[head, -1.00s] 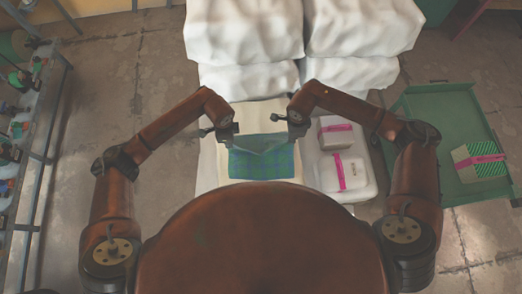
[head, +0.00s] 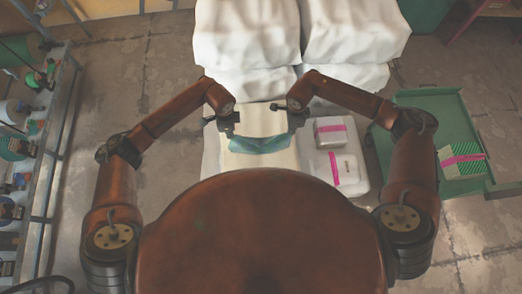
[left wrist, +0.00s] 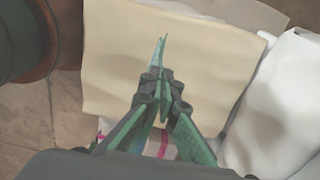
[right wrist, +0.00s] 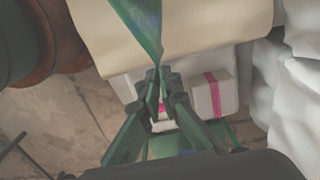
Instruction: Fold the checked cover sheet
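The checked cover sheet (head: 259,146) is blue-green and hangs in a sagging strip between my two grippers, over a cream padded surface (head: 240,163). My left gripper (head: 229,132) is shut on the sheet's left end; in the left wrist view a thin piece of the sheet (left wrist: 158,52) sticks out past the closed fingertips (left wrist: 162,82). My right gripper (head: 294,124) is shut on the right end; in the right wrist view the sheet (right wrist: 142,25) runs up from the closed fingertips (right wrist: 160,75). The sheet's lower edge looks close to the cream surface; I cannot tell if it touches.
Large white bundles (head: 247,35) stand just beyond the grippers. White packages with pink bands (head: 334,172) lie at right of the cream surface. A green tray (head: 418,160) holding a green-striped box (head: 461,160) is further right. A shelf rack (head: 45,150) stands far left.

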